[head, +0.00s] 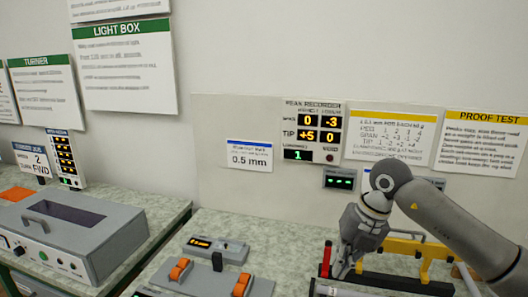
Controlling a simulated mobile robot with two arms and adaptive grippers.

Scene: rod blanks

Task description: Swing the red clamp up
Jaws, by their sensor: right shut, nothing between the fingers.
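A narrow red upright piece (326,258) with a dark top, which looks like the red clamp, stands at the left end of a yellow and black fixture on the right bench. My right gripper (343,270) points down just right of the red piece, its fingers shut and empty. I cannot tell whether the fingers touch the red piece. The gripper and wrist hide part of the fixture behind them. My left gripper is not in view.
The fixture's yellow frame (408,246) extends right beneath my right arm. A grey device with orange rollers (180,268) and a small display unit (215,248) lie to the left. A grey box (72,230) sits on the left bench. Signs hang on the wall.

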